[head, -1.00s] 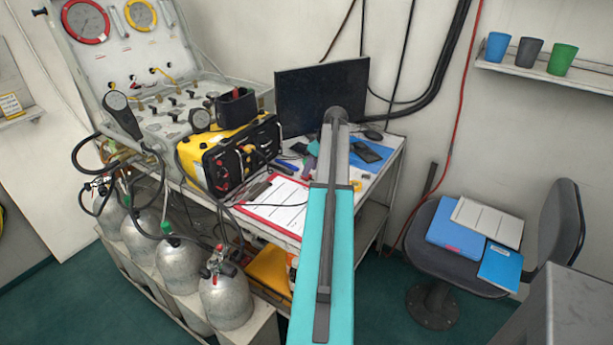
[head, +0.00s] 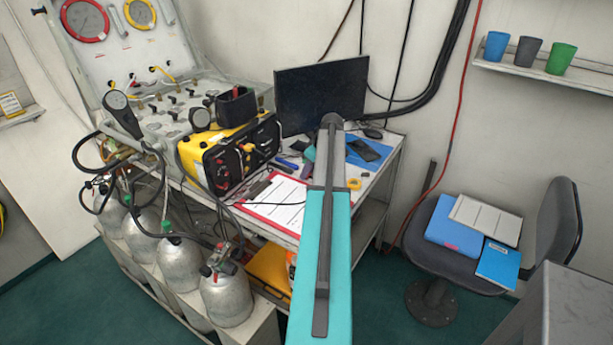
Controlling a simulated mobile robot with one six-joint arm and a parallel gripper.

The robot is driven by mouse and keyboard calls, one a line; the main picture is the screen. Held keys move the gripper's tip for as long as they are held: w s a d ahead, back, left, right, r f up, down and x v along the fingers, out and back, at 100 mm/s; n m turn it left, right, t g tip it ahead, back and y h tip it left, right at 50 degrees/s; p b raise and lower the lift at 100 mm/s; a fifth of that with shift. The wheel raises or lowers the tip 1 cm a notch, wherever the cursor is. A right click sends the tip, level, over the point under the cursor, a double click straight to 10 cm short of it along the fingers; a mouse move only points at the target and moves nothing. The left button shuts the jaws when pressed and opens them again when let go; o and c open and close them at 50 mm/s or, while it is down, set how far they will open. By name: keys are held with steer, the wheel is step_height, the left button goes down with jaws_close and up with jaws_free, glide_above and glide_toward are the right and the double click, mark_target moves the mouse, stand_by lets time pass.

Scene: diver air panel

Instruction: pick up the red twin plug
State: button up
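The yellow box (head: 193,152) with a black front panel stands on the left part of the desk. Small red parts show on the left of its front panel (head: 221,170); they may be the red twin plug, but they are too small for me to tell. My teal and grey arm reaches up the middle of the head view, over the desk. My gripper is not visible, hidden beyond the end of the arm, so its fingers and anything in them cannot be seen.
A monitor (head: 320,92) stands at the back of the desk (head: 379,186). A red-edged clipboard (head: 277,204), tools and a phone (head: 364,150) lie on it. Silver cylinders (head: 228,298) with hoses stand at front left. A chair (head: 459,259) holding folders stands right.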

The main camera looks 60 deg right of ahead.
jaws_close()
steer(key=shift+r, duration=0.15)
steer(key=shift+r+b, duration=0.65)
steer(key=shift+r, duration=0.5)
steer(key=s+a+b, duration=0.1)
steer(key=s+a, duration=0.2)
steer(key=s, duration=0.1)
steer(key=s+a+r+b, duration=0.1)
steer(key=s+a, duration=0.2)
steer(key=s, duration=0.1)
steer(key=s+a+r+b, duration=0.1)
steer(key=s+a+b, duration=0.1)
steer(key=s+a, duration=0.1)
steer(key=shift+s+a+r, duration=0.1)
steer(key=shift+s+a, duration=0.05)
steer(key=shift+s, duration=0.3)
steer(key=shift+s+a+r, duration=0.1)
steer(key=shift+s+a, duration=0.05)
steer(key=shift+s, duration=0.3)
steer(key=shift+r+p, duration=0.95)
steer(key=shift+r, duration=0.55)
steer(key=shift+w, duration=0.1)
